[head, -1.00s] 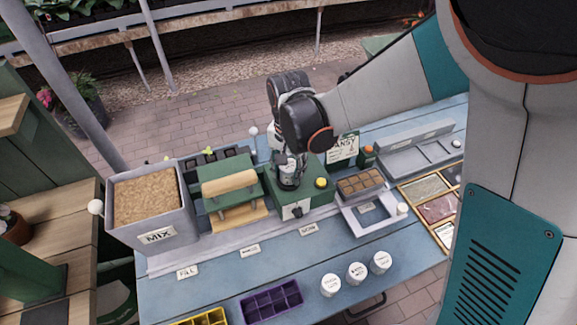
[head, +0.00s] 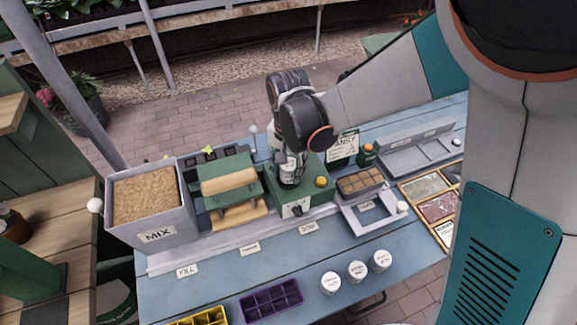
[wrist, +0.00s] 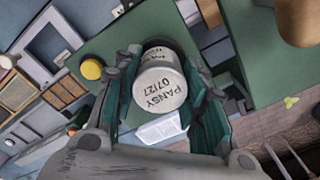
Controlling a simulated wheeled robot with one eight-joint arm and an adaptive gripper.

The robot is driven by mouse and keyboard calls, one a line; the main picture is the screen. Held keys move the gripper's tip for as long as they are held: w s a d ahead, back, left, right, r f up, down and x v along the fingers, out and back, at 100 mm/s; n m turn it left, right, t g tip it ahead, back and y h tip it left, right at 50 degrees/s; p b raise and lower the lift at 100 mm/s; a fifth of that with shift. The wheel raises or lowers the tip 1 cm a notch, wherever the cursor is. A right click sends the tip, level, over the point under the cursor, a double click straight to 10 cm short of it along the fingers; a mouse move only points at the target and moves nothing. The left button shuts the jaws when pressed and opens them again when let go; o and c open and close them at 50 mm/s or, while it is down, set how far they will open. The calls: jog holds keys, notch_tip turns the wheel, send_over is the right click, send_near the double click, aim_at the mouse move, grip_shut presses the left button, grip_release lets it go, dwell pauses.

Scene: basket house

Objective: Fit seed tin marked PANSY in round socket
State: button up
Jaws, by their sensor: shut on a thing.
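The white seed tin (wrist: 161,84) shows the label PANSY 07/27 on its top in the wrist view. My gripper (wrist: 155,90) is shut on it, one finger on each side. In the head view the tin (head: 290,166) is partly hidden below my gripper (head: 289,178), over the green machine (head: 318,199) with a yellow knob. A dark round edge, seemingly the socket (wrist: 166,44), shows just beyond the tin in the wrist view. The tin's lower end is hidden, so I cannot tell whether it sits in the socket.
Several white tins, including one tin (head: 357,271), stand at the front of the blue bench (head: 215,285). A MIX bin (head: 160,236) and a green press (head: 230,186) stand left of the machine. A brown cell tray (head: 360,184) lies right of it.

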jog(key=shift+f+b, duration=0.5)
jog(key=shift+f, duration=0.15)
dwell(0.3)
jog(key=o, duration=1.1)
jog(key=o, duration=0.5)
jog(key=shift+r, duration=0.15)
jog(key=shift+r+p, duration=2.6)
jog(key=shift+r, duration=1.35)
